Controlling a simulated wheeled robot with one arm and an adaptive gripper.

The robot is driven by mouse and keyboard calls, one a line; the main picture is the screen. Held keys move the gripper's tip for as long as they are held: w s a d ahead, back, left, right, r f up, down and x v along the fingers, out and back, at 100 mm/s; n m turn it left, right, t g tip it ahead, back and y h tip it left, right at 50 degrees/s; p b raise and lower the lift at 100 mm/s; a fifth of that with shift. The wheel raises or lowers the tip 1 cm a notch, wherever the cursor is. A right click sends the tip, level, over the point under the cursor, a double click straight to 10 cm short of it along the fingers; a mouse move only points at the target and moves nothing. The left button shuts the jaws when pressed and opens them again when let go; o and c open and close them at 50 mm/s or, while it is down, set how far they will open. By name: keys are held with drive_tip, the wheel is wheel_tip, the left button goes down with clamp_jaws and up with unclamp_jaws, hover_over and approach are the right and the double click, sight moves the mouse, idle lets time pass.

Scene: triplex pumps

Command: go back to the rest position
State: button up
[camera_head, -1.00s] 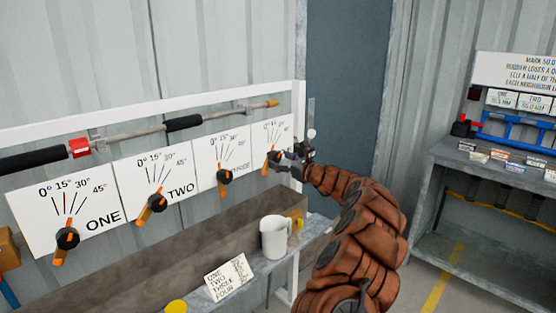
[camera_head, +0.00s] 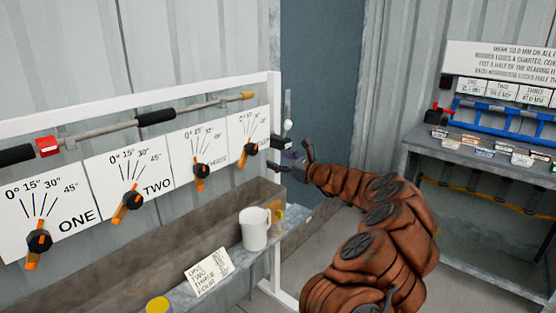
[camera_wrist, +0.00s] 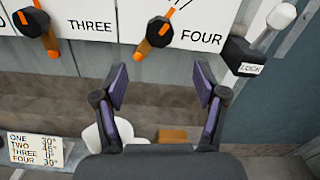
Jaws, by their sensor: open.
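My gripper (camera_head: 294,161) is open and empty, at the right end of the dial panel. It is apart from the knobs. In the wrist view my gripper (camera_wrist: 162,88) has its two purple-padded fingers spread wide, with nothing between them. Knob FOUR (camera_head: 250,148) shows beyond the fingers in the wrist view (camera_wrist: 159,32), black with an orange pointer. Knob THREE (camera_head: 202,171), knob TWO (camera_head: 132,199) and knob ONE (camera_head: 39,241) are in a row to the left on white scale plates.
A lock lever (camera_wrist: 244,56) is right of knob FOUR. Below the panel are a brown trough (camera_head: 190,215), a white mug (camera_head: 254,230) and a note card (camera_head: 209,271). A workbench (camera_head: 480,155) stands at the right; open floor lies between.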

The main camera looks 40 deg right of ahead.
idle(0.3)
drive_tip(key=a+r+n+g+y+p, duration=0.1)
drive_tip(key=a+r+n+g+y, duration=0.35)
drive_tip(key=a, duration=1.05)
drive_tip(key=s+a+r+n+g+y+p, duration=0.15)
drive_tip(key=s+a+n+g, duration=0.4)
drive_tip(key=a, duration=0.75)
drive_tip(key=s+a+r+n+g+y+p, duration=0.1)
drive_tip(key=s+a+r+n+g+y, duration=0.1)
drive_tip(key=s+a+n, duration=0.9)
drive_tip(key=s+a+f+n+g+h+p, duration=0.1)
drive_tip(key=s+a+f+n+g+h, duration=0.4)
drive_tip(key=s+a, duration=0.6)
drive_tip(key=s+d+f+n+g+h+p, duration=0.1)
drive_tip(key=s+d+f+n+h, duration=0.1)
drive_tip(key=s+d, duration=0.5)
drive_tip(key=s+d+f+n+g+h+p, duration=0.1)
drive_tip(key=s+d+f+n+h, duration=0.2)
drive_tip(key=s, duration=1)
drive_tip(key=d+f+h, duration=0.1)
drive_tip(key=d+h, duration=0.1)
drive_tip(key=d, duration=0.1)
drive_tip(key=shift+s+d+f+n, duration=0.25)
drive_tip(key=shift+d+n, duration=0.05)
drive_tip(key=shift+d, duration=0.05)
